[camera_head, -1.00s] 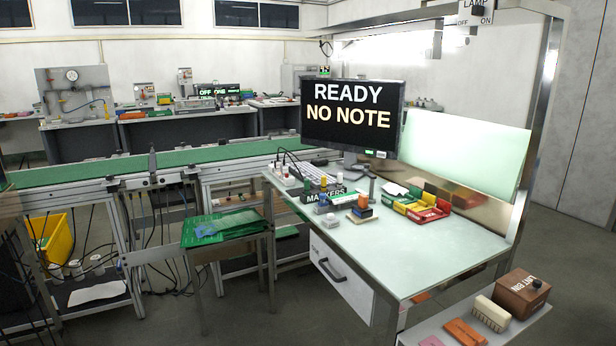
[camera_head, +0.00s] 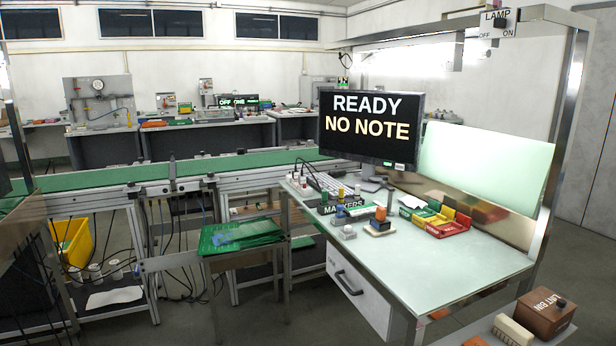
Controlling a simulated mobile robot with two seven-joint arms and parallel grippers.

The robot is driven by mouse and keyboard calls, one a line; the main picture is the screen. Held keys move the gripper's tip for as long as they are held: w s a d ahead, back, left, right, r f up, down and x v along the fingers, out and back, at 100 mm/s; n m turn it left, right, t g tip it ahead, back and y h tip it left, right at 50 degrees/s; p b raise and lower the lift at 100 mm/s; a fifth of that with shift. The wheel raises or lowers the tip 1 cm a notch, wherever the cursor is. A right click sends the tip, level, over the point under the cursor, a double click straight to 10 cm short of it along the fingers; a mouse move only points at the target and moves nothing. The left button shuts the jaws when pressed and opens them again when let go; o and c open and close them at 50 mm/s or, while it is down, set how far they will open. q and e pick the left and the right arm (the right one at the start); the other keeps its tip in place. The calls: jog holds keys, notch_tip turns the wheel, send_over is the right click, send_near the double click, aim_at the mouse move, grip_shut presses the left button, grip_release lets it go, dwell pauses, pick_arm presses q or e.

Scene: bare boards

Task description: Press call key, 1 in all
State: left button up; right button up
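I cannot make out a labelled call key. The monitor (camera_head: 370,130) on the workbench shows "READY" and "NO NOTE", with small green marks (camera_head: 400,166) at its lower right edge. Neither of my grippers is in view.
The light workbench (camera_head: 450,265) has clear room at its front right. Red, yellow and green bins (camera_head: 449,228) stand at its back. A brown lint bin (camera_head: 546,313) is at lower right. A green conveyor (camera_head: 120,176) runs along the left.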

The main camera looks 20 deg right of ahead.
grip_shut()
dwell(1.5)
